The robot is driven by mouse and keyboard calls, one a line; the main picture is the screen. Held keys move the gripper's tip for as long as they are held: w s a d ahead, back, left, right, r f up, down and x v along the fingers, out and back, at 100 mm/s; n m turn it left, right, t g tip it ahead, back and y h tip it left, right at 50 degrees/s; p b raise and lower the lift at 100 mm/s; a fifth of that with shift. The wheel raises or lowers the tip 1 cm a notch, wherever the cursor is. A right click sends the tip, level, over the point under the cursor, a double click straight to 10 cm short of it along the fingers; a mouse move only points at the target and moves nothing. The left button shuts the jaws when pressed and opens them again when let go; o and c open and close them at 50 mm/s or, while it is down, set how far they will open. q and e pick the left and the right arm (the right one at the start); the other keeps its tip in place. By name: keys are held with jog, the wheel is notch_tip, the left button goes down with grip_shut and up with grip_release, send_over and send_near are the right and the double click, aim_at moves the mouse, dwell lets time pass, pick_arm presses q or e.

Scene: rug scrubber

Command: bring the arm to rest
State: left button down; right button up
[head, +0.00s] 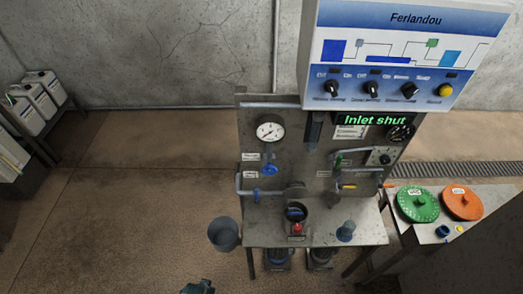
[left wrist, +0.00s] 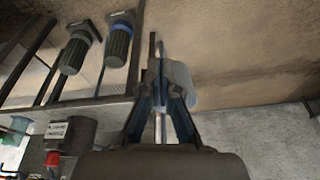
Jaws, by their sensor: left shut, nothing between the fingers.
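My left gripper (left wrist: 160,72) fills the middle of the left wrist view. Its two dark fingers meet at the tips, shut with nothing between them. In the head view only a small dark part, which seems to be my left gripper (head: 197,287), shows at the bottom edge, left of the bench and below the grey bucket (head: 224,233). The bucket also shows partly behind the fingertips in the left wrist view (left wrist: 183,88); whether they touch cannot be told. My right gripper is in neither view.
A metal bench (head: 262,232) carries a panel with a gauge (head: 270,132), valves and a display reading "Inlet shut" (head: 375,120). A red button (head: 297,228) stands on it. Green (head: 417,204) and orange (head: 462,203) lids lie on the right table.

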pick_arm(q)
jog(key=s+f+g+b, duration=0.1)
jog(key=s+f+b, duration=0.15)
jog(key=f, duration=0.85)
jog(key=s+f+b, duration=0.1)
jog(key=s+f, duration=0.3)
jog(key=f, duration=0.7)
jog(key=s+a+f+g+b, duration=0.1)
jog(key=s+a+f+b, duration=0.2)
jog(key=s+f, duration=1.1)
jog(key=shift+s+a+f, duration=0.25)
jog(key=shift+s, duration=0.05)
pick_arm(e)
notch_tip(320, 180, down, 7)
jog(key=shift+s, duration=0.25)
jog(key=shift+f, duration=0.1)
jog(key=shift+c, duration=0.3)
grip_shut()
